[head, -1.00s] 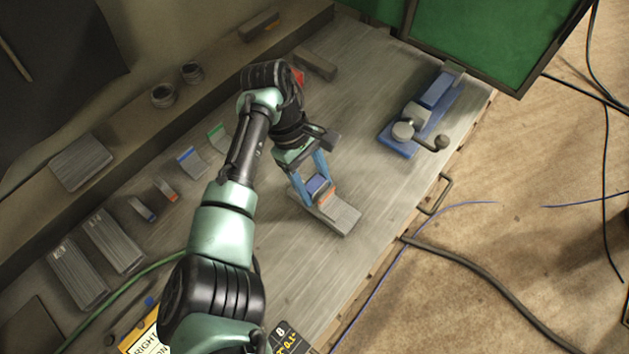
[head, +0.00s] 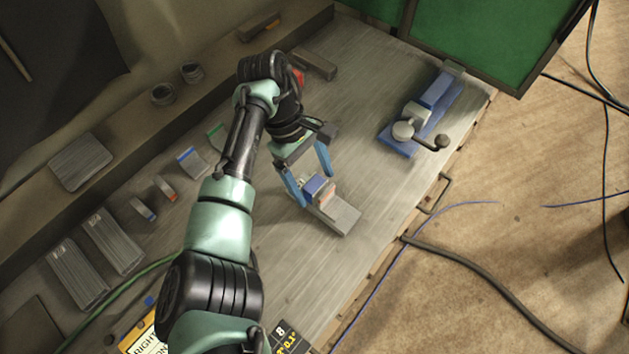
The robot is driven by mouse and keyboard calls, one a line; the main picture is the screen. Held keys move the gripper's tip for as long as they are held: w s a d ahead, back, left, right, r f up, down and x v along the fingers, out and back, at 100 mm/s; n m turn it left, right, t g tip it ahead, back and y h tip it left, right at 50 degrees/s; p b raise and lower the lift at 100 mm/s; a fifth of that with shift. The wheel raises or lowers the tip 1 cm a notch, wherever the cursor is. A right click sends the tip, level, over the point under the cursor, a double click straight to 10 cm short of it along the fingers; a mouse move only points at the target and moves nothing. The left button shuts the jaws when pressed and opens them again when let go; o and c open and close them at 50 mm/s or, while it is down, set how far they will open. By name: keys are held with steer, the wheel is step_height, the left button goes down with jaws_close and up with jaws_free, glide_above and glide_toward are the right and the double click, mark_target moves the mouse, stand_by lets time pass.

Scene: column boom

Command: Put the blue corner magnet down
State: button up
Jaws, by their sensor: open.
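The blue corner magnet (head: 312,189) sits at the upper-left end of a flat grey metal plate (head: 340,214) on the bench. A small tan-orange piece shows against its right side; I cannot tell whether the two are touching. My gripper (head: 315,190) is open, its two blue fingers spread on either side of the magnet with visible room around it. The magnet's underside and its exact contact with the plate are hidden.
A blue vise (head: 405,146) with a handle stands on the right of the metal bench (head: 380,190). Several small coloured-edged pieces (head: 192,160) and ribbed grey blocks (head: 78,272) lie on the left. The bench around the plate is mostly clear.

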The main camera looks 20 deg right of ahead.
steer(key=v, duration=1)
steer(key=shift+w+r, duration=0.15)
steer(key=shift+r, duration=0.2)
steer(key=shift+a, duration=0.1)
steer(key=w+d+r+m+t+h, duration=0.3)
steer(key=w+d+r+m+t, duration=0.2)
steer(key=w+d+r+t, duration=0.4)
step_height(320, 180, up, 13)
steer(key=w+d+m+t+h, duration=0.2)
steer(key=t, duration=0.4)
steer(key=s+a+r+m+t, duration=0.1)
steer(key=s+a+r+t, duration=0.25)
steer(key=r, duration=0.45)
steer(key=s+a+r+t, duration=0.2)
steer(key=a+r+t, duration=0.2)
steer(key=r, duration=0.4)
steer(key=s+a+r+t+y, duration=0.3)
steer(key=s+a+r+t, duration=0.1)
steer(key=s, duration=0.3)
steer(key=s+a+r+n+t+y, duration=0.1)
steer(key=s+a+r+t+y, duration=0.3)
steer(key=s+a+r, duration=0.3)
steer(key=shift+s+r, duration=0.25)
steer(key=shift+s, duration=0.45)
